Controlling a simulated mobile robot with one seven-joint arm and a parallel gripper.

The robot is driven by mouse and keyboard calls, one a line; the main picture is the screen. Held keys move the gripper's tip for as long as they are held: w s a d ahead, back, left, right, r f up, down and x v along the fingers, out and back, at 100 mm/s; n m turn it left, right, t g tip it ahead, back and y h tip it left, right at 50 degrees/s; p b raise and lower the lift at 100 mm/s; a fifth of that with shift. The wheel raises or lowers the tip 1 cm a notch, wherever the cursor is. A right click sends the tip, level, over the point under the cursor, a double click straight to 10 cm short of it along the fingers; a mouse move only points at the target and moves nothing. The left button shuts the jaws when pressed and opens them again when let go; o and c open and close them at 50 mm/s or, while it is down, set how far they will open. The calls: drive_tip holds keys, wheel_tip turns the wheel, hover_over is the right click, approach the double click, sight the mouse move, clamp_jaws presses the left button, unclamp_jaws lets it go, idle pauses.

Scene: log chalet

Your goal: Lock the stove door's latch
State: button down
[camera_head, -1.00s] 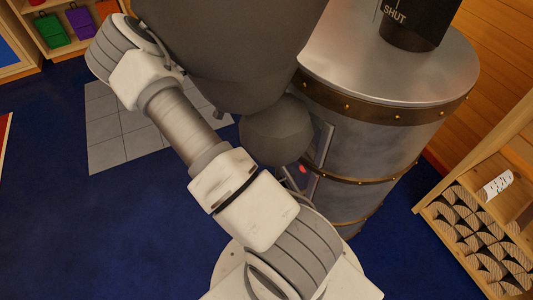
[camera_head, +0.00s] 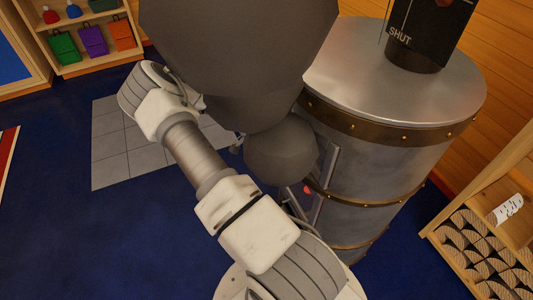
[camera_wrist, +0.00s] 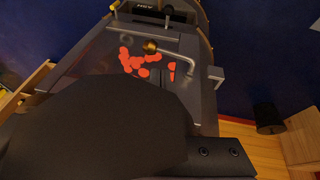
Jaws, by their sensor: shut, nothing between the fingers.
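The stove is a grey metal cylinder (camera_head: 385,170) with brass bands at the right of the head view. Its door (camera_head: 328,178) shows only edge-on beside my arm, with a small red glow. In the wrist view, the door (camera_wrist: 105,60) has glowing orange openings, a brass knob (camera_wrist: 150,46) and a bent grey latch handle (camera_wrist: 187,66). A pale block (camera_wrist: 217,74) sits near the handle's end. My gripper (camera_wrist: 105,130) is the dark mass in the lower wrist view, shut and empty, with the door beyond it. Its fingertips are not distinct, and I cannot tell whether it touches the door.
A black flue marked SHUT (camera_head: 415,45) rises from the stove top. A wooden log rack (camera_head: 475,225) stands at the right. Shelves with coloured bags (camera_head: 93,40) stand at the far left. Blue floor (camera_head: 90,235) is open at the left, around grey tiles (camera_head: 110,150).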

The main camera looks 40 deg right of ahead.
sight(281, 176)
drive_tip(key=x, duration=0.4)
drive_tip(key=a+b+x, duration=0.1)
drive_tip(key=x, duration=0.2)
drive_tip(key=shift+s+d+f, duration=0.1)
drive_tip(key=shift+s, duration=0.3)
